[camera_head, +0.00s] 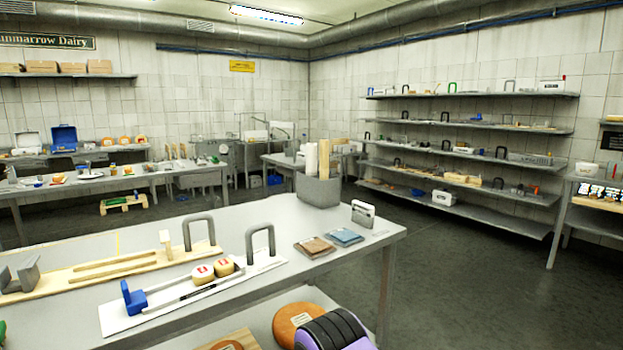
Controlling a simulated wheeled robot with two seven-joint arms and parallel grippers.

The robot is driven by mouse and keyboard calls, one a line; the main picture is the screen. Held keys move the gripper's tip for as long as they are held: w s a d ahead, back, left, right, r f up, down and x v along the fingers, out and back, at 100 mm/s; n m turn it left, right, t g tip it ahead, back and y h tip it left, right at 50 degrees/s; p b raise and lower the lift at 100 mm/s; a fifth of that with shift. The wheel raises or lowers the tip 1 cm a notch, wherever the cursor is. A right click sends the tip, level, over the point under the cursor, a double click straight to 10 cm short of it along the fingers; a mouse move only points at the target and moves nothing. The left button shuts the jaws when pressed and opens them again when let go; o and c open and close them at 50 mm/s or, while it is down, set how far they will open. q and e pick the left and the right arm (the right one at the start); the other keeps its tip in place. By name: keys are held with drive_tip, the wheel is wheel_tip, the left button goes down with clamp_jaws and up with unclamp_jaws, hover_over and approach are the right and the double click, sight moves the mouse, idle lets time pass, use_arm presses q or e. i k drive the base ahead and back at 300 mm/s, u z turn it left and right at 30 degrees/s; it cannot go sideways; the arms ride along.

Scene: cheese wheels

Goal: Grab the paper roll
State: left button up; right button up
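A white upright roll (311,158), which looks like the paper roll, stands in a grey bin (318,190) at the far end of the near table. Its lower part is hidden inside the bin. A second pale upright piece (324,158) and a tan bundle (339,152) stand beside it in or behind the bin.
The near table (225,228) holds a wooden board (110,268), a white board (190,295) with two small round cheeses, brown and blue flat packs (345,237), and a white device (363,213). Floor at right is clear.

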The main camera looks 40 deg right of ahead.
sight(310, 147)
drive_tip(key=k, duration=1)
drive_tip(key=z, duration=1.9)
drive_tip(key=i, duration=7.1)
drive_tip(key=u, duration=3.5)
